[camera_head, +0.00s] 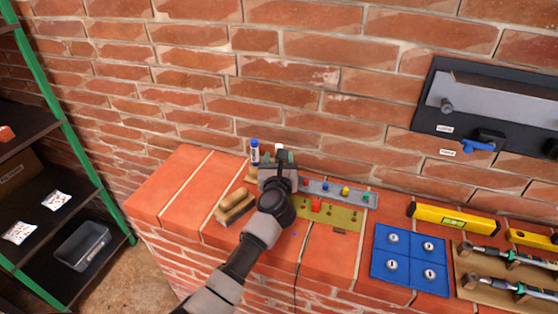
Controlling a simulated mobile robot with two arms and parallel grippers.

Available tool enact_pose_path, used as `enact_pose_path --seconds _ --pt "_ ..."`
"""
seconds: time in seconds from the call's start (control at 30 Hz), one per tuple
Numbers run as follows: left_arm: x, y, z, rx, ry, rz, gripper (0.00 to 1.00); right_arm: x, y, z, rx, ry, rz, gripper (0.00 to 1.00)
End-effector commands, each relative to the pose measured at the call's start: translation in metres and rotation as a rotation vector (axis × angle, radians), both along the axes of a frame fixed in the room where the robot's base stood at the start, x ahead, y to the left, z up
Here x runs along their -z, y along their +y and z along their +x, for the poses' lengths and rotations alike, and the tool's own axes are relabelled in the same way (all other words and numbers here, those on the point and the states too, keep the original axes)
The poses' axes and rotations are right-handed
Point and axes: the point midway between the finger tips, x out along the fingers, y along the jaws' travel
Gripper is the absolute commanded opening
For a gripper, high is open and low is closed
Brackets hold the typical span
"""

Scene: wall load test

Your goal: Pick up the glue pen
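A small upright pen with a blue top and white body (255,153) stands at the back of the brick ledge, close to the wall. A white-topped item (279,147) shows just right of it; I cannot tell which of the two is the glue pen. My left gripper (279,157) is over the back of the ledge, right of the blue-topped pen and in line with the white-topped item. Its hand hides the lower part of that item, and I cannot tell whether the fingers touch it. My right gripper is not in view.
A wooden-handled brush (235,206) lies left of my arm. A grey strip with coloured knobs (340,192) and an olive board (338,214) lie to the right. Further right are a blue tray (409,262) and a yellow level (453,219). A green-framed shelf (62,120) stands left.

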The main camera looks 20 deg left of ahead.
Motion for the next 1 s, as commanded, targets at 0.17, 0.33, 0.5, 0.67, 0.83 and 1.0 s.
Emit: enact_pose_path --seconds 0.17,0.33,0.5,0.67,0.83,1.0 --pt "0.0010 0.0031 0.0134 0.002 0.001 0.000 0.51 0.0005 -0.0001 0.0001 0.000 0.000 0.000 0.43" --pt "0.0012 0.0032 0.0141 0.002 0.001 -0.001 0.51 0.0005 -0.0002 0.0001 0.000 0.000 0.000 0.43" --pt "0.0011 0.0031 0.0139 0.002 0.001 0.000 0.34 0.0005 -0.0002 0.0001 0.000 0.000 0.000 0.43" --pt "0.0011 0.0031 0.0138 0.002 0.001 0.000 0.10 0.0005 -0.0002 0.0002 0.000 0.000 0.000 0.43" --pt "0.0010 0.0030 0.0137 0.002 0.000 0.000 0.00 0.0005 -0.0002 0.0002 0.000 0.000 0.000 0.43" --pt "-0.0021 0.0030 0.0138 0.002 0.000 0.000 0.00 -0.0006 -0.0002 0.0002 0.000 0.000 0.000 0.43"
